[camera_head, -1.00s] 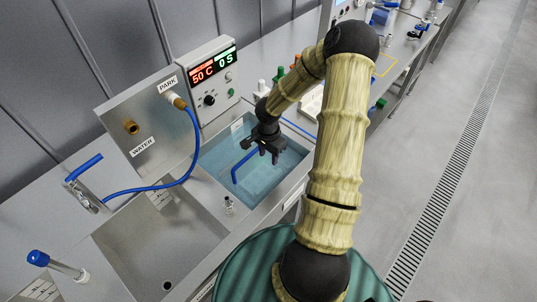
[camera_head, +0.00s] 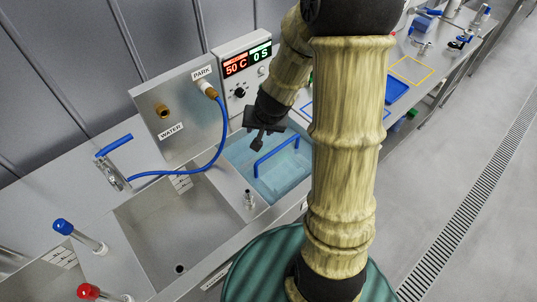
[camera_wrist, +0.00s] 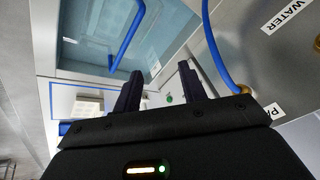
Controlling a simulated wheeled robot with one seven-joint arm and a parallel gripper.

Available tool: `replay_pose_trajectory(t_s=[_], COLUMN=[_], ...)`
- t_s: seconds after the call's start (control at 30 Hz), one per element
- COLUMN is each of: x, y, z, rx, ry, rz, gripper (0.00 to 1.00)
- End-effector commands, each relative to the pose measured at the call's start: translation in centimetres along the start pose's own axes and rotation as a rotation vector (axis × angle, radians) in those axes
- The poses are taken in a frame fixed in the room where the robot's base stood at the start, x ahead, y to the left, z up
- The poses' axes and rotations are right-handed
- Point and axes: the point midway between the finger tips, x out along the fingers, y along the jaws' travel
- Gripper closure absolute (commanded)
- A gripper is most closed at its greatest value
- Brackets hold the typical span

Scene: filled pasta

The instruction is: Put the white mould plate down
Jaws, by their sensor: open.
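My gripper (camera_head: 257,139) is open and empty, above the back left part of the water bath, near the control box. In the wrist view its two dark fingers (camera_wrist: 158,73) stand apart with nothing between them. A blue U-shaped handle (camera_head: 276,151) stands in the bath, apart from the fingers; it also shows in the wrist view (camera_wrist: 127,36). I cannot tell what the handle is fixed to. I cannot make out the white mould plate for certain. A pale flat thing (camera_wrist: 88,104) by a blue outline in the wrist view is too unclear to name.
The water bath (camera_head: 239,153) lies beside an empty steel sink (camera_head: 165,225). The control box (camera_head: 234,90) reads 50 C and 0 S. A blue hose (camera_head: 222,135) loops left of my gripper. A blue tray (camera_head: 396,89) and a yellow outline (camera_head: 412,70) are on the right bench.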

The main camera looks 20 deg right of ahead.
Motion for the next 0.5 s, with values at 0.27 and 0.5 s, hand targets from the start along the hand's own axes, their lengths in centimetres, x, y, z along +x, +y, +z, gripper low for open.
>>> replay_pose_trajectory(t_s=[0.27, 0.5], x=[-6.9, -10.4], y=[-1.0, 1.1], z=[6.6, 10.1], rx=[-0.282, -0.411], ry=[-0.12, -0.189], rz=[0.004, 0.076], gripper=[0.58, 0.58])
